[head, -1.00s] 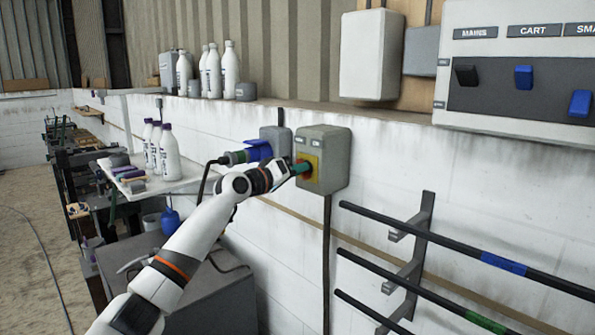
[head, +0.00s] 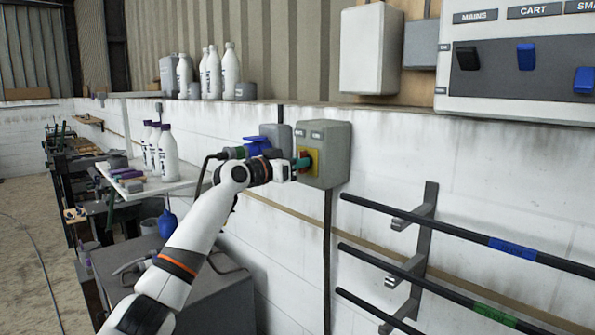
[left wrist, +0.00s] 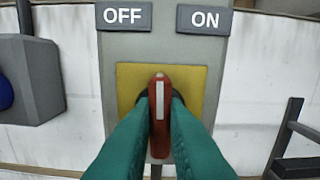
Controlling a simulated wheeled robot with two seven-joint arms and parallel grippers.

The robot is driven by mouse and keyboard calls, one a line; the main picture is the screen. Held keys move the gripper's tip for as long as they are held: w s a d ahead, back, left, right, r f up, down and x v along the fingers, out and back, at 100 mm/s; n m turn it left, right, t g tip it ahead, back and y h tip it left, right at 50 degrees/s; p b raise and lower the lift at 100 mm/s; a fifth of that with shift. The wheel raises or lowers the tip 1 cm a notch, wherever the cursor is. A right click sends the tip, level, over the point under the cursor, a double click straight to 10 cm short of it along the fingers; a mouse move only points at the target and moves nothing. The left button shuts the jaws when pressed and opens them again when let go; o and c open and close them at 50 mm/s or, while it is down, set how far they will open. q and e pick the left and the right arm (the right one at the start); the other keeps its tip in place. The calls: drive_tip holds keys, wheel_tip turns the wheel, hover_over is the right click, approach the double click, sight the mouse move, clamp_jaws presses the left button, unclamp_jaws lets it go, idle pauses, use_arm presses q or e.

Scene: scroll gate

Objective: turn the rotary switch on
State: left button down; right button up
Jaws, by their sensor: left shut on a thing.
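The rotary switch is a grey box (head: 326,157) on the white wall, with a yellow plate (left wrist: 193,79) and a red handle (left wrist: 160,110) on its front. The left wrist view shows an OFF label (left wrist: 124,16) at upper left and an ON label (left wrist: 205,19) at upper right. The handle stands about upright in that view, its white stripe pointing up between the two labels. My left gripper (left wrist: 160,118) has its green fingers shut on both sides of the handle; its fingertips (head: 302,163) also show at the box in the head view. My right gripper is out of view.
A blue-capped socket (head: 257,146) with a plug and cable sits left of the box. Black rails (head: 440,225) on a bracket stand out from the wall at lower right. White bottles (head: 168,152) stand on a side shelf. A switch panel (head: 515,80) hangs at upper right.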

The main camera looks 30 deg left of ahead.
use_arm(q)
drive_tip(key=shift+d+f+m+b, duration=0.1)
drive_tip(key=shift+m+b, duration=0.95)
drive_tip(key=shift+m, duration=3.15)
drive_tip(key=c, duration=1.5)
unclamp_jaws()
drive_tip(key=shift+o, duration=0.2)
